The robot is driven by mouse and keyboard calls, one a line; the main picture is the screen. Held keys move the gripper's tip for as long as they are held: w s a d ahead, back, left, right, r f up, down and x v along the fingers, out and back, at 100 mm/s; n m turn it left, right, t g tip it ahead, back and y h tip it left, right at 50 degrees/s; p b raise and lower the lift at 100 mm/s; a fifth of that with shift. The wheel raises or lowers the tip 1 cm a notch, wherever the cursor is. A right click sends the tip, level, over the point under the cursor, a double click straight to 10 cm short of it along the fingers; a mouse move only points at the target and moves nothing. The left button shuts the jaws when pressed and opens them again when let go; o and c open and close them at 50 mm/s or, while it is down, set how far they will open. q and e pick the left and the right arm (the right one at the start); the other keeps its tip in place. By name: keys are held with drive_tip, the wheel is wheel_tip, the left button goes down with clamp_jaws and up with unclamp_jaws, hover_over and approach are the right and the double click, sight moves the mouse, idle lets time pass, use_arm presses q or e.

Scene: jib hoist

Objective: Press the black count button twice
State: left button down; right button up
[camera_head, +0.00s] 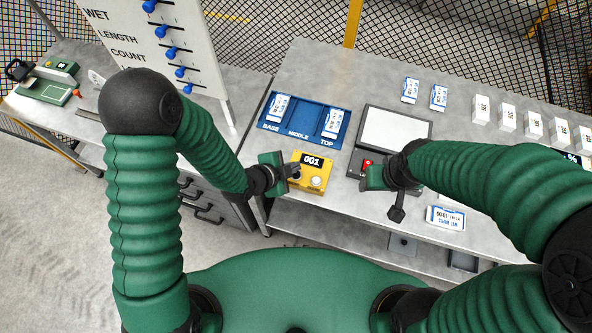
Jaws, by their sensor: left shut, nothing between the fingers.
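The yellow counter box (311,186) sits on the grey bench near its front edge, its dark display (313,160) reading 001. A pale round button (316,182) shows on its lower right. My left gripper (295,172) is shut and empty, its fingertips over the left part of the counter box. The black count button cannot be made out; the fingers cover that part of the box. Whether the fingertips touch it I cannot tell. My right gripper (368,178) is to the right of the box, by a dark device; its fingers are too hidden to read.
A blue tray (305,116) marked BASE, MIDDLE and TOP holds white-and-blue packs at BASE and TOP. A dark device with a pale plate (396,130) stands right of it. Small white boxes (508,117) line the right side. A slider board (155,40) stands at back left.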

use_arm(q)
wheel_tip(320, 180, up, 4)
drive_tip(key=shift+f+p, duration=0.25)
drive_tip(key=shift+p, duration=0.75)
drive_tip(key=shift+f, duration=0.1)
idle(1.5)
